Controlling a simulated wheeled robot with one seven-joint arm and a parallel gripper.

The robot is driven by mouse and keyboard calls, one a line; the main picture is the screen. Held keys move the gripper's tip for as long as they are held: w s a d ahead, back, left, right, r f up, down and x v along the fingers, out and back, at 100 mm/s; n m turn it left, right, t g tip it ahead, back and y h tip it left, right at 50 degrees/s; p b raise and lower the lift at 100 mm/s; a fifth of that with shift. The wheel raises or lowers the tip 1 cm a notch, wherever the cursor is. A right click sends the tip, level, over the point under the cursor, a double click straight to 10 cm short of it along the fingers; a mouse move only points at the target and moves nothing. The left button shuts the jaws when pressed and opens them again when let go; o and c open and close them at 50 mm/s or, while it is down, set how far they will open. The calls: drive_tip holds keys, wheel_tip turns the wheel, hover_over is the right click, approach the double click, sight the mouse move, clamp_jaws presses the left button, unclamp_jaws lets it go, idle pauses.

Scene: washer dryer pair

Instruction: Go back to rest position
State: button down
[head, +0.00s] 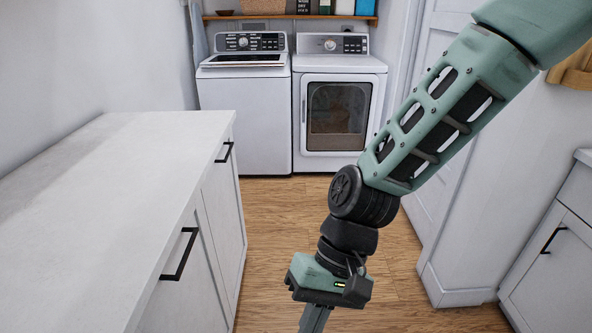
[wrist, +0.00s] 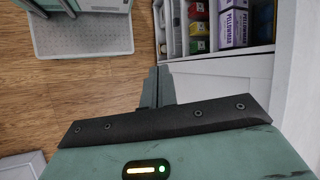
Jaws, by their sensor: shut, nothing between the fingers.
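My gripper (head: 313,320) hangs down at the lower middle of the head view, its fingers partly cut off by the bottom edge. In the wrist view its two fingers (wrist: 158,88) lie together, shut, with nothing held. My arm reaches in from the upper right and bends down at a black joint. The gripper is over the wooden floor (head: 275,215), to the right of the white counter. It touches nothing that I can see.
A white counter (head: 110,160) with black-handled doors runs along the left. A washer (head: 245,110) and a dryer (head: 340,115) stand at the back. A white cabinet (head: 560,250) is at right. An open compartment with boxes (wrist: 232,22) shows in the wrist view. Floor between is clear.

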drive_tip(key=s+d+r+n+t+h+p, duration=0.2)
drive_tip(key=s+d+r+n+t+h, duration=0.1)
drive_tip(key=d+r, duration=0.9)
drive_tip(key=s+n+t, duration=0.1)
drive_tip(key=t, duration=0.1)
drive_tip(key=shift+d+r+n+t+h+p, duration=0.15)
drive_tip(key=shift+n+t+h+p, duration=0.15)
drive_tip(key=shift+n+h+p, duration=0.1)
